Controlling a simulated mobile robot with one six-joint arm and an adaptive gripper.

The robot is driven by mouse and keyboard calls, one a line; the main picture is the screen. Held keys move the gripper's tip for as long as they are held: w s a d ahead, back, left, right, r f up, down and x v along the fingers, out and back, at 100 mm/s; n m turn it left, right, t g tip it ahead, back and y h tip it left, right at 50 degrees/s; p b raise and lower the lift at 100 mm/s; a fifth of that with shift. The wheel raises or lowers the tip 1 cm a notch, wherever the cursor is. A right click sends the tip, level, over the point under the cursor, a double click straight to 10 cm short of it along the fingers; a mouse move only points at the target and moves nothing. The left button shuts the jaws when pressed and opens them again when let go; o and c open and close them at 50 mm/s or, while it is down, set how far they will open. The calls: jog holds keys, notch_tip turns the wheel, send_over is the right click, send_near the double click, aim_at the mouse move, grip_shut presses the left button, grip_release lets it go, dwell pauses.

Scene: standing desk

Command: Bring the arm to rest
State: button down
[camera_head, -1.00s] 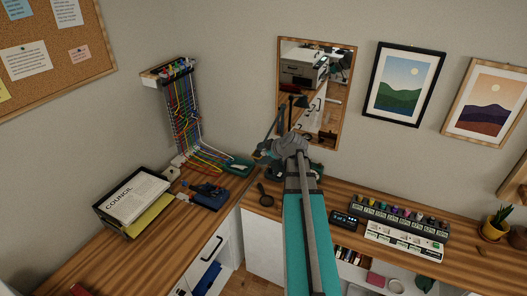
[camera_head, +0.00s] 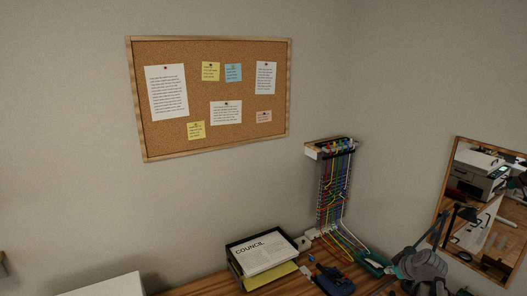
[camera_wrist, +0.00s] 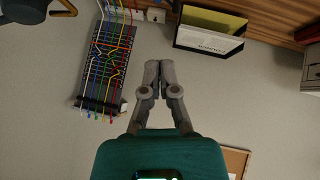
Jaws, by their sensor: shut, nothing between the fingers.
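My gripper (camera_wrist: 160,66) shows in the middle of the wrist view, with its two grey fingers together and nothing between them. Pale wall lies behind the fingers, and they appear clear of the things around them. In the head view, a grey part of my arm (camera_head: 424,268) shows at the lower right, over the desk; most of the arm is outside that view.
The wooden desk (camera_head: 212,287) runs along the bottom, with a black paper tray (camera_head: 238,270) and a blue device (camera_head: 334,281). A rack of coloured cables (camera_head: 335,190) stands by the wall. A corkboard (camera_head: 180,142) and mirror (camera_head: 447,190) hang above.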

jog(key=s+a+f+m+g+b, duration=0.2)
jog(key=s+a+f, duration=0.2)
jog(key=a, duration=0.4)
jog(key=s+a+f+m+g+h+b, duration=0.1)
jog(key=s+a+f+m+g+b, duration=0.1)
jog(key=a, duration=0.7)
jog(key=s+a+f+m+g+b, duration=0.3)
jog(key=s+a+f, duration=0.3)
jog(key=a+f, duration=0.2)
jog(key=shift+s+a+g+h+b, duration=0.15)
jog(key=shift+s+g+h+b, duration=0.2)
jog(key=shift+g+b, duration=0.3)
jog(key=shift+w, duration=0.1)
dwell(0.3)
